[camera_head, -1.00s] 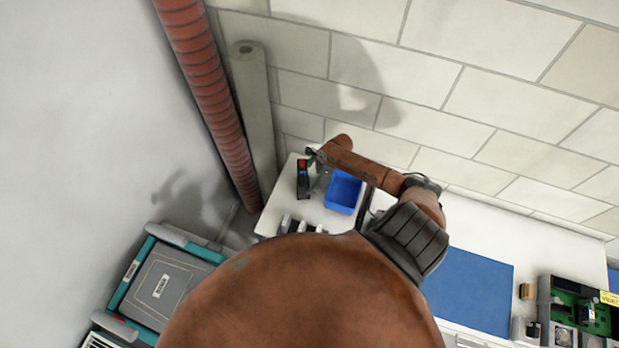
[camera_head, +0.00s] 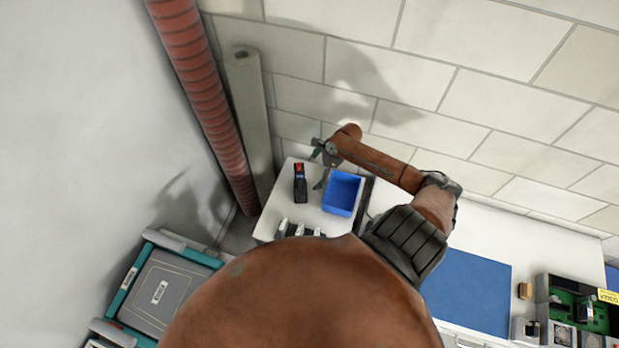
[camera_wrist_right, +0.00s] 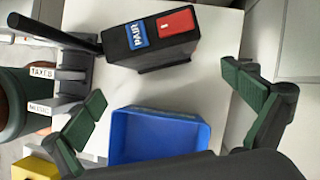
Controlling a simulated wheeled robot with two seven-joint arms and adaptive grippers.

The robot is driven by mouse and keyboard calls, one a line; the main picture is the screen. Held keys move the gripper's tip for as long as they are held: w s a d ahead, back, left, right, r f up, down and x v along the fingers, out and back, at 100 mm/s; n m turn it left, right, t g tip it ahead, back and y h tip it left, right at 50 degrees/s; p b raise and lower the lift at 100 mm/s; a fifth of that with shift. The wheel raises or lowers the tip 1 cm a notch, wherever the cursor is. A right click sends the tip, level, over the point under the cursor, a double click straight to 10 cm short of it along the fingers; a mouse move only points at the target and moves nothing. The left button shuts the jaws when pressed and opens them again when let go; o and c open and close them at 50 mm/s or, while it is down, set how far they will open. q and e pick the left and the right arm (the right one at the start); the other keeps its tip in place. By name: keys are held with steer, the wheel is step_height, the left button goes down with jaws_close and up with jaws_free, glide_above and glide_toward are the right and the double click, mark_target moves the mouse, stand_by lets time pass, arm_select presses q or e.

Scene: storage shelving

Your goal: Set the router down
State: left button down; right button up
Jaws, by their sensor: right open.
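The router (camera_head: 300,185) is a black box with a red panel and a blue label. It rests on the white tabletop (camera_head: 272,212), left of a blue bin. In the right wrist view the router (camera_wrist_right: 150,38) lies at the top, with a black rod sticking out to the left. My right gripper (camera_head: 318,162) is open and empty, above the tabletop and apart from the router. In the wrist view its green-padded fingers (camera_wrist_right: 163,84) are spread wide, with the router beyond them. My left gripper is not in view.
The open, empty blue bin (camera_head: 342,193) stands right of the router. Grey labelled holders (camera_head: 300,229) line the table's front edge. A red ribbed pipe (camera_head: 205,95) and a grey column (camera_head: 250,120) stand at the left. A block wall (camera_head: 470,90) is close behind.

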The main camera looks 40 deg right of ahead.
steer(key=shift+v, duration=1.85)
